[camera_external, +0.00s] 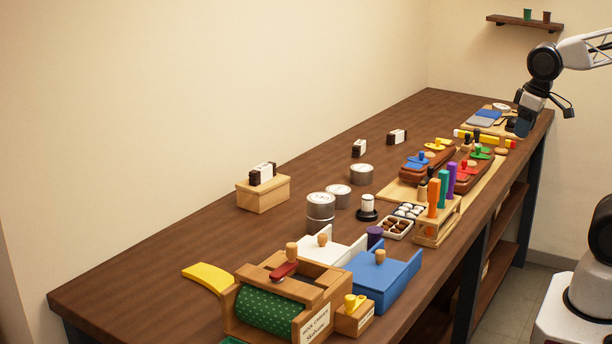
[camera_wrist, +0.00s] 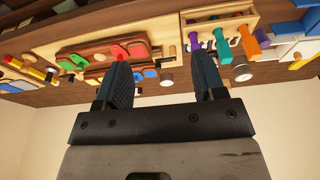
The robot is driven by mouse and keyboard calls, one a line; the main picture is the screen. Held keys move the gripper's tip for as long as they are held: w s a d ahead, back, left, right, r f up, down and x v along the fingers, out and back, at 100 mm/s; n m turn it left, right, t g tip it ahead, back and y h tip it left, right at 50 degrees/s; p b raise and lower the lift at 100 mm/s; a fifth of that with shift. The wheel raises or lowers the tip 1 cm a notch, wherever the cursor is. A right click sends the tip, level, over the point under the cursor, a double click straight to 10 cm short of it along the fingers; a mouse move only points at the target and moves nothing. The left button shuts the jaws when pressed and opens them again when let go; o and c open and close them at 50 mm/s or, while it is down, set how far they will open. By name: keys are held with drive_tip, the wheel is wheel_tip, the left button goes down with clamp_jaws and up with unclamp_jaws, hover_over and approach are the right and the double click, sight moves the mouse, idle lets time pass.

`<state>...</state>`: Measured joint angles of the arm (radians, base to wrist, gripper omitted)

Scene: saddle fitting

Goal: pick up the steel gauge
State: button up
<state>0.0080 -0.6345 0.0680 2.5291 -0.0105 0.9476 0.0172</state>
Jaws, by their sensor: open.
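I cannot tell for sure which thing is the steel gauge. A flat grey piece (camera_external: 480,121) lies beside a blue piece (camera_external: 489,114) on a light wooden board at the far end of the bench; its detail is too small to read. My gripper (camera_external: 518,128) is at the bench's far right end, close to that board. In the wrist view my gripper (camera_wrist: 160,72) is open, its two dark ribbed fingers apart with nothing held between them. No clear steel gauge shows in the wrist view.
The dark bench (camera_external: 140,275) is crowded along its front side. A rack with coloured handles (camera_external: 437,230), metal tins (camera_external: 320,207), a blue box (camera_external: 382,278) and a green roller in a wooden frame (camera_external: 265,310) stand there. The bench's back left is mostly clear.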

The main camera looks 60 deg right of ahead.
drive_tip(key=w+v, duration=0.1)
drive_tip(key=v, duration=0.4)
drive_tip(key=w+a+m+y, duration=0.3)
drive_tip(key=w+m+y, duration=0.3)
drive_tip(key=w, duration=0.6)
drive_tip(key=w+a+m+y, duration=0.3)
drive_tip(key=w+m, duration=0.4)
drive_tip(key=w, duration=0.5)
drive_tip(key=w+a+m+y, duration=0.2)
drive_tip(key=w+m+y, duration=0.4)
drive_tip(key=w, duration=0.5)
drive_tip(key=h, duration=0.2)
approach(372, 197)
drive_tip(key=a+f, duration=0.1)
drive_tip(key=w+a+f, duration=0.1)
drive_tip(key=shift+w+a+f+m+g, duration=0.15)
drive_tip(key=shift+a+f+m+g, duration=0.05)
drive_tip(key=shift+a+m+g, duration=0.15)
drive_tip(key=shift+x, duration=1.25)
drive_tip(key=shift+a, duration=0.1)
